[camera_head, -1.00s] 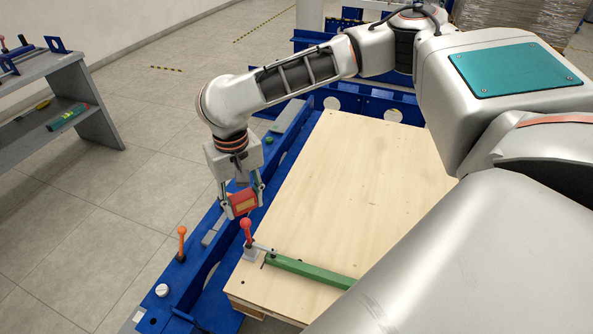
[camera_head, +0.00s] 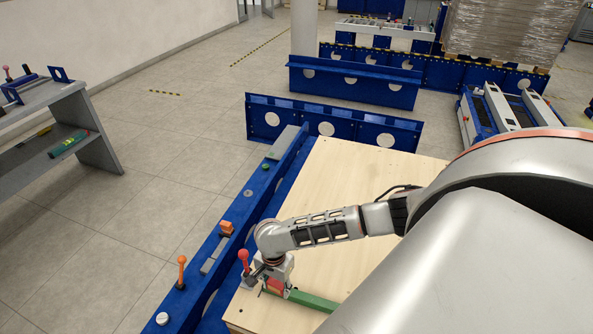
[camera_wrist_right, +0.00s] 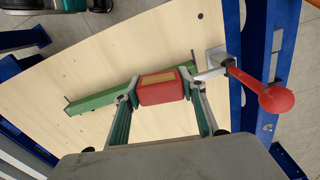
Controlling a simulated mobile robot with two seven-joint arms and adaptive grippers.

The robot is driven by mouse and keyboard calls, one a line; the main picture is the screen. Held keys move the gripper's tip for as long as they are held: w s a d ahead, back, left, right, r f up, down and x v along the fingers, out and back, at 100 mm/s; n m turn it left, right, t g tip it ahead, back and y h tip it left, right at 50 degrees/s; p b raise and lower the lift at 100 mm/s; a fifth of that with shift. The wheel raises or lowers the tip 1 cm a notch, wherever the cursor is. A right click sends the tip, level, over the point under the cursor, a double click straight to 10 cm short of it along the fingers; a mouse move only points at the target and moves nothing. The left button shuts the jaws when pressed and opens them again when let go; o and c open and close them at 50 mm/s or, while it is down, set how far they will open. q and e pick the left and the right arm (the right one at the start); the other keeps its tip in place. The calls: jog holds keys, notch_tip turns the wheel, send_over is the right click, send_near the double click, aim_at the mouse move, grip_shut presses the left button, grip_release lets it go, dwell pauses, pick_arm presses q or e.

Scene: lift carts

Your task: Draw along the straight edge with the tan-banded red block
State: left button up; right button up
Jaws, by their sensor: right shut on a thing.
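The red block with a tan band (camera_wrist_right: 160,88) is between the fingers of my right gripper (camera_head: 277,287), which is shut on it. The block also shows small in the head view (camera_head: 275,286), partly hidden by the gripper. The green straight edge (camera_head: 314,301) lies on the pale wooden panel (camera_head: 350,180) near its front left corner. In the right wrist view the straight edge (camera_wrist_right: 95,99) runs just behind the block. I cannot tell whether the block touches it or the panel. My left gripper is not in view.
A clamp with a red knob (camera_head: 243,257) stands at the straight edge's left end, close to my right gripper. A blue beam along the panel's left side carries an orange block (camera_head: 226,227) and an orange-handled lever (camera_head: 181,270). The panel's far part is clear.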

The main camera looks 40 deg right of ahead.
jog(key=m, duration=0.2)
send_over(302, 312)
jog(key=w+a, duration=0.1)
jog(key=w, duration=0.1)
notch_tip(302, 312, down, 4)
jog(key=shift+s+f+p, duration=0.1)
jog(key=shift+f+p, duration=0.2)
jog(key=shift+f, duration=2.8)
jog(key=shift+f+b, duration=0.55)
jog(key=shift+f, duration=0.5)
jog(key=shift+s, duration=0.15)
